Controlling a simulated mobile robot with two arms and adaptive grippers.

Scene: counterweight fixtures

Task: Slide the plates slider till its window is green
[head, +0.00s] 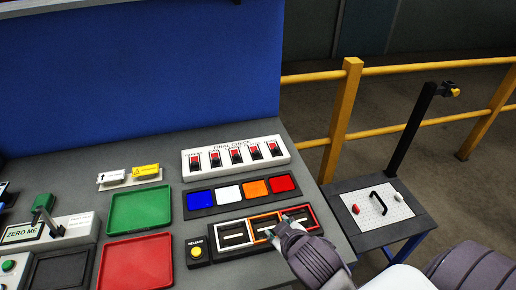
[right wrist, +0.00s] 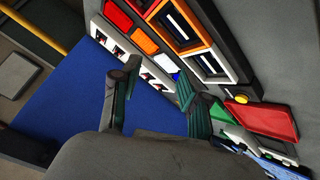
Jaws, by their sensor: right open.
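A white panel headed FINAL CHECK (head: 236,154) stands at the back of the bench. It carries several sliders, each with a small red window; none shows green. Their small labels are too small to read, so I cannot tell which is the plates slider. The panel also shows in the right wrist view (right wrist: 103,31). My right gripper (head: 283,231) is over the framed slots near the bench's front right, short of the panel. In the right wrist view its fingers (right wrist: 157,100) are apart with nothing seen between them. My left gripper is not in view.
A strip of coloured tiles (head: 228,192) and the dark framed slots (head: 233,235) lie before the panel. A yellow button (head: 196,252) sits left of the slots. Green (head: 140,209) and red (head: 136,263) trays lie left. A blue wall (head: 140,70) rises behind.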

